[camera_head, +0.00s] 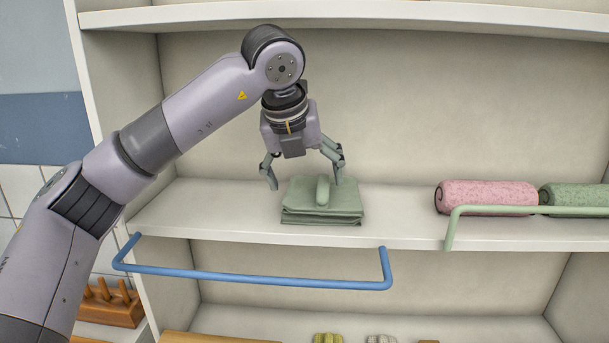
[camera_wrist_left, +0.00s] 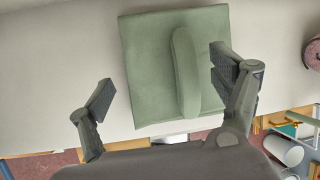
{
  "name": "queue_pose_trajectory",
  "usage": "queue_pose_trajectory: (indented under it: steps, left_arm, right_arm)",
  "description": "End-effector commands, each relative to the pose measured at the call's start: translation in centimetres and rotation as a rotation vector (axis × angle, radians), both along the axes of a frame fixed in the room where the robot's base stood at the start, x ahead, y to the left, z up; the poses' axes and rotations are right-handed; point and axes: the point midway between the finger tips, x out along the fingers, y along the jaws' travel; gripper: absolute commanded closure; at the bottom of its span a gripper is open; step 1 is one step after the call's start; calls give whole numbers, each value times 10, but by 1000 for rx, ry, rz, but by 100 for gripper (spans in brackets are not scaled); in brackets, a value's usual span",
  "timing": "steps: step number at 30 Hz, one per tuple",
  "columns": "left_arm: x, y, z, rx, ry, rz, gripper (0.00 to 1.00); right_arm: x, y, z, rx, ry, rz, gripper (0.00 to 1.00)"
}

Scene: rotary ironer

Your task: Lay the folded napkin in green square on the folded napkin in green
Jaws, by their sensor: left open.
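A green square folded napkin (camera_head: 338,200) with a rounded raised ridge on top lies flat on the shelf in the head view. Layered green edges show at its front, as of one folded napkin on another (camera_head: 322,220); I cannot tell clearly where one ends. In the left wrist view the top napkin (camera_wrist_left: 152,60) looks square to the shelf, and it hides what is beneath. My left gripper (camera_head: 306,185) is open above the napkin. Its fingers stand on either side of the ridge, apart from it, as the left wrist view (camera_wrist_left: 160,70) also shows. My right gripper is not in view.
A blue rail (camera_head: 255,275) sticks out in front of the shelf (camera_head: 400,230) below the napkins. A pink roll (camera_head: 487,197) and a green roll (camera_head: 573,196) lie to the right behind a green rail (camera_head: 520,210). The shelf between is clear. An upper shelf (camera_head: 380,18) is overhead.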

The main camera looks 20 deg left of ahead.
Motion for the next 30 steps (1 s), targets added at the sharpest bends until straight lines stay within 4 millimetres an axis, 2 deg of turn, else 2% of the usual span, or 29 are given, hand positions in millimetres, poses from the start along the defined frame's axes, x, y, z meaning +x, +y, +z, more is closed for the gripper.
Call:
queue_pose_trajectory:
  steps: [10,14,17,30]
  left_arm:
    - [0,0,1,0,0,0,11]
    - [-5,0,10,-1,-2,-1,11]
    - [-18,1,10,1,0,-2,11]
    - [-106,5,11,0,-1,-2,11]
  right_arm:
    - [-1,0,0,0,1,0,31]
    - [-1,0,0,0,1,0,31]
    - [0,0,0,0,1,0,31]
    - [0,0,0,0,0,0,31]
